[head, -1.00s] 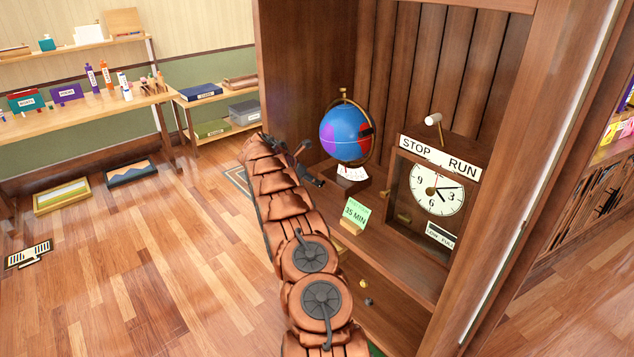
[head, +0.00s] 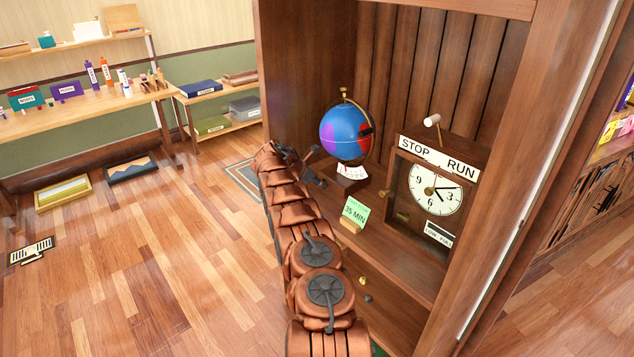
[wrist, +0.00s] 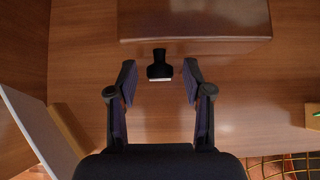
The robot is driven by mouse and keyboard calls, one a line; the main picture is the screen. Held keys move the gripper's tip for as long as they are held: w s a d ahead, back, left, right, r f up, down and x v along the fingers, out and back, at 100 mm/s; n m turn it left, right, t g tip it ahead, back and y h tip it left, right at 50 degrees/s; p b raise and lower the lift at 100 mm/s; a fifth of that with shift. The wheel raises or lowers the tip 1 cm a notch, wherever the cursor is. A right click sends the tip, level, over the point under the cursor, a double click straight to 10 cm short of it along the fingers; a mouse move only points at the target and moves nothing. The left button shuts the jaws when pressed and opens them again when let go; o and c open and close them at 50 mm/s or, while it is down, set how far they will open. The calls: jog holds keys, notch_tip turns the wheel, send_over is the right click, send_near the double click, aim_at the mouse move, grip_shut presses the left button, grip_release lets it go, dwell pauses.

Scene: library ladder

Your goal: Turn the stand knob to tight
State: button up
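The globe (head: 346,132) is blue, red and purple and stands on a wooden stand (head: 352,186) with a white card on its front, inside the cabinet. In the wrist view a wooden block (wrist: 195,22), which looks like the stand's base, is at the top. A short black knob (wrist: 159,68) with a pale end sticks out below it. My gripper (wrist: 160,78) is open, with one finger on each side of the knob and clear gaps to both. In the head view my gripper (head: 316,168) is left of the stand, partly hidden by my arm. The knob cannot be made out there.
A green "35 MIN" card (head: 354,212) stands near the shelf's front edge. A clock box (head: 430,190) with a STOP/RUN sign stands at the right. The wrist view shows a pale panel (wrist: 36,125) at left and a yellow grid (wrist: 290,166) at lower right.

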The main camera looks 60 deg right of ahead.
grip_shut()
jog(key=shift+s+f+m+t+h+b, duration=0.2)
jog(key=shift+m+t+h+b, duration=0.55)
jog(key=shift+b, duration=2.25)
jog(key=t+b, duration=0.2)
jog(key=b, duration=0.3)
jog(key=shift+s+f, duration=0.1)
jog(key=shift+f, duration=0.05)
jog(key=shift+m+b, duration=0.25)
jog(key=shift+b, duration=0.2)
jog(key=shift+r+t+b, duration=0.25)
jog(key=shift+t+b, duration=0.2)
jog(key=shift+b, duration=0.8)
jog(key=shift+o, duration=0.9)
grip_release()
